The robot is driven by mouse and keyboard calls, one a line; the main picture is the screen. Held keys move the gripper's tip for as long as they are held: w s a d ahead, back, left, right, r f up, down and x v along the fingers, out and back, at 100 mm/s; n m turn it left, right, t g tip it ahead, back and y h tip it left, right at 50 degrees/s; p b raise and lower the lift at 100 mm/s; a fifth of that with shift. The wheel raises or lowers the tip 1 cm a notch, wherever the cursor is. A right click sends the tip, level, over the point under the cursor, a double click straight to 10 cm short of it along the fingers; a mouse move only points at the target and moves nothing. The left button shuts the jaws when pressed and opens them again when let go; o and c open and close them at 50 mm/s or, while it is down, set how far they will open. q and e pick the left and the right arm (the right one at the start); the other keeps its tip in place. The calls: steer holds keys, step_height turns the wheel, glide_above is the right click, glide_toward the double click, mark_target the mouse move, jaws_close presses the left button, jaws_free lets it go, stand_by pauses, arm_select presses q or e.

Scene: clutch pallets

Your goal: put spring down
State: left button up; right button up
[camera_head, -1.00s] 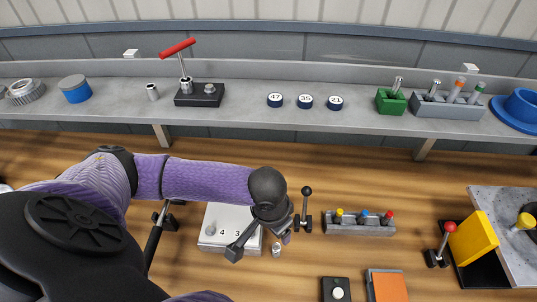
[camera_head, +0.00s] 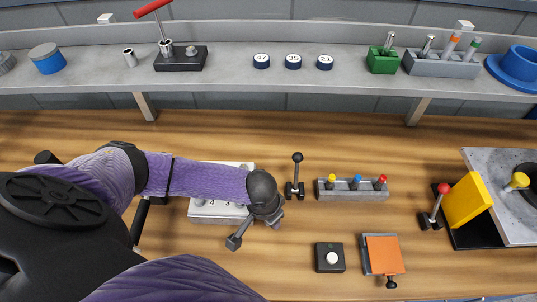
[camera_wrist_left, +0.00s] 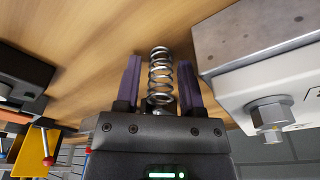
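The spring is a silvery metal coil (camera_wrist_left: 160,75) seen in the left wrist view, lengthwise between the two purple fingers of my left gripper (camera_wrist_left: 159,80). Narrow gaps of wood show on both sides of the coil, so the fingers look open around it. The coil's lower end is close to the gripper's body, and what bears it is hidden. In the head view my left gripper (camera_head: 276,219) is low over the wooden table, beside the right end of the white numbered box (camera_head: 212,220). The spring cannot be made out there. My right gripper is not in view.
A black-knobbed lever (camera_head: 296,178) stands just right of the gripper. Beyond it are a grey block with coloured pegs (camera_head: 352,196), a button box (camera_head: 330,257) and an orange-topped box (camera_head: 383,255). A grey shelf (camera_head: 220,81) runs along the back.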

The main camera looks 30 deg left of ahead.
arm_select(q)
jaws_close()
